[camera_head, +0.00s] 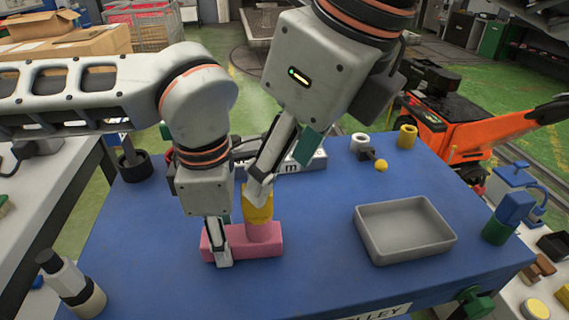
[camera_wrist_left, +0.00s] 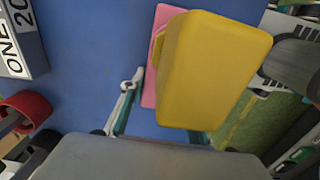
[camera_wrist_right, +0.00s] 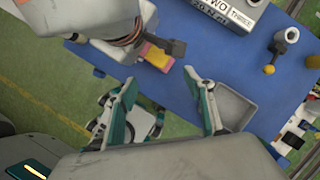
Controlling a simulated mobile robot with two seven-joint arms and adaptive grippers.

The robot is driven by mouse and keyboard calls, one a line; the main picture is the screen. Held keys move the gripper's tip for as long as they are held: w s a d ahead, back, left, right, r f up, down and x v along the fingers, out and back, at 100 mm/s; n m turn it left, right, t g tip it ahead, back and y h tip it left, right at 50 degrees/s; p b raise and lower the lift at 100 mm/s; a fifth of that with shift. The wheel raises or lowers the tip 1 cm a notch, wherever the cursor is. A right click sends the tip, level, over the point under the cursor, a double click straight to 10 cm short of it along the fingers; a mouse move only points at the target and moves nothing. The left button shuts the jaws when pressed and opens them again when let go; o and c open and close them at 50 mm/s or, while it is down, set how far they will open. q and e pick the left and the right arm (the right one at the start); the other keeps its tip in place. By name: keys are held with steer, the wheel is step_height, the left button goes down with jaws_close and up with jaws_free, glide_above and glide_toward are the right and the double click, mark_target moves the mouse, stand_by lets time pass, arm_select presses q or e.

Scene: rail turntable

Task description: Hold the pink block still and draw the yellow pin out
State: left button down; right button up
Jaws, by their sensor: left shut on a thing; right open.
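The pink block (camera_head: 278,244) lies on the blue table top, with a raised pink collar near its right end. The yellow pin (camera_head: 259,210) stands upright in that collar, and its wide yellow head (camera_wrist_left: 215,70) fills much of the left wrist view. My left gripper (camera_head: 218,250) is shut on the pink block, left of the pin. My right gripper (camera_head: 258,190) is open and overlaps the top of the pin in the head view. In the right wrist view its fingers (camera_wrist_right: 165,108) are empty, and the pin (camera_wrist_right: 153,54) shows beyond them, apart.
A grey tray (camera_head: 405,228) stands right of the block. The table is clear between block and tray.

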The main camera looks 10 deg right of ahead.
mark_target(261, 214)
arm_select(q)
steer(key=shift+r, duration=0.1)
arm_select(e)
steer(key=x, duration=1.2)
steer(key=shift+f, duration=0.1)
jaws_close()
steer(key=shift+a+r, duration=0.1)
steer(key=shift+r, duration=0.6)
stand_by(0.4)
